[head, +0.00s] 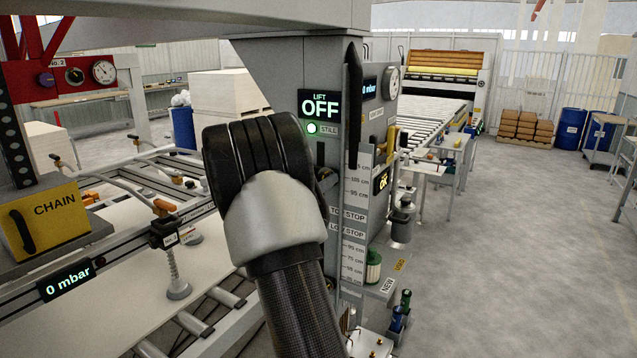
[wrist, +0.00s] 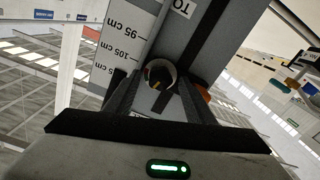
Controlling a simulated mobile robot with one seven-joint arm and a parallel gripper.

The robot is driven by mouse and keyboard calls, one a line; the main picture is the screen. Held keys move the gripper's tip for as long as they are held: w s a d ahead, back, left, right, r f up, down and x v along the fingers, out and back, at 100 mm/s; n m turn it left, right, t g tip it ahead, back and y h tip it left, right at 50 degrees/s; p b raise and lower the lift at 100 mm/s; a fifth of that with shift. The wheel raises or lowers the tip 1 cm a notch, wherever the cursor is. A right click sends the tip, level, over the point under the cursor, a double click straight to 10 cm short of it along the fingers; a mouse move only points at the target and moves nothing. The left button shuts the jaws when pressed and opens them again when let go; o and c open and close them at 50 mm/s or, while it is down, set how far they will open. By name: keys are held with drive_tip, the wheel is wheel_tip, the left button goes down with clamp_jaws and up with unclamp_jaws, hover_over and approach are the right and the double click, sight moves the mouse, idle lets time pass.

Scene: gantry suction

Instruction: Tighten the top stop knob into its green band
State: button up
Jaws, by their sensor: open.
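The top stop knob (wrist: 160,74) shows in the wrist view as a small round end with a light rim and coloured marks, beside the height scale (wrist: 124,45). A dark bar lies across its lower part. My gripper (wrist: 158,92) is open, with one dark finger on each side of the knob in this view. I cannot tell whether the fingers touch it or how far they reach past it. The green band and pointer are too small to read. In the head view my arm hides the gripper and most of the knob; the "TOP STOP" label (head: 348,214) shows on the column.
The grey column (head: 270,75) carries a lift display (head: 319,105) reading OFF, with a green light marked STILL. A dark lever and gauge (head: 391,83) stand on its right side. A yellow CHAIN box (head: 45,225) is at left. The floor (head: 500,250) at right is clear.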

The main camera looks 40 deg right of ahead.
drive_tip(key=c, duration=1.1)
drive_tip(key=shift+o, duration=0.2)
drive_tip(key=m+b, duration=0.4)
drive_tip(key=m, duration=0.1)
drive_tip(key=shift+b, duration=0.35)
drive_tip(key=o, duration=1.1)
drive_tip(key=shift+c, duration=0.2)
